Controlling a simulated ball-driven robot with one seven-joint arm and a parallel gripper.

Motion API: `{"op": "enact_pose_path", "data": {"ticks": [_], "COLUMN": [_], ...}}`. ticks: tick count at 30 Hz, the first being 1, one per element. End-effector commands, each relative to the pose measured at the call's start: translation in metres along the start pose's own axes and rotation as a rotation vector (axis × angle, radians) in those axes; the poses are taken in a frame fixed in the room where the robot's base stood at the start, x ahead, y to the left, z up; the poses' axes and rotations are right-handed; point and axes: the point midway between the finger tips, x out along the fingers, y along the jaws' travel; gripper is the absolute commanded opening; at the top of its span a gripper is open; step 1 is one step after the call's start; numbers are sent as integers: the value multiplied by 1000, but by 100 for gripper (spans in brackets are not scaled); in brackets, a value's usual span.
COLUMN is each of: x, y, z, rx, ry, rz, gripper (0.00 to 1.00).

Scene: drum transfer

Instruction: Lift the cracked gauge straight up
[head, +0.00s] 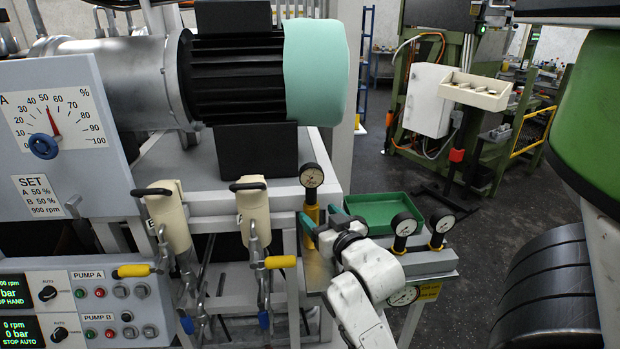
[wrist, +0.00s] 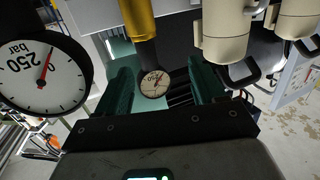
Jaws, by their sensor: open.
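A gauge (head: 312,176) with a dark rim and pale face stands upright on a yellow stem (head: 311,213) at the corner of the machine bench. In the wrist view a gauge (wrist: 155,84) with a yellow sleeve (wrist: 139,18) appears between my fingers; it looks like the same one. Cracks cannot be made out at this size. My gripper (head: 324,219) is open, its teal fingers to either side of the stem in the head view. In the wrist view (wrist: 162,86) a gap shows between each finger and the gauge. I cannot tell how deep the gauge sits between them.
Two more gauges (head: 404,225) (head: 442,221) stand on a grey block just right of my gripper; a large gauge face (wrist: 40,72) fills the wrist view's left. A green tray (head: 380,198) lies behind. Cream-bodied levers (head: 169,215) (head: 254,213) stand to the left.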

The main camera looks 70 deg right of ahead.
Motion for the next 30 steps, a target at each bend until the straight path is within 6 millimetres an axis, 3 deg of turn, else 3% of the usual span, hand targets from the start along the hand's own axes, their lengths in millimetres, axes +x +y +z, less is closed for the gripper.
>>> {"op": "enact_pose_path", "data": {"ticks": [3, 6, 12, 22, 30], "x": [0, 7, 36, 62, 98], "y": [15, 18, 18, 20, 23], "z": [-19, -24, -27, -27, -27], "rx": [8, 9, 10, 9, 10], "ry": [66, 83, 82, 79, 80], "rz": [28, 34, 32, 32, 32], "gripper": [69, 69, 69, 69, 69]}}
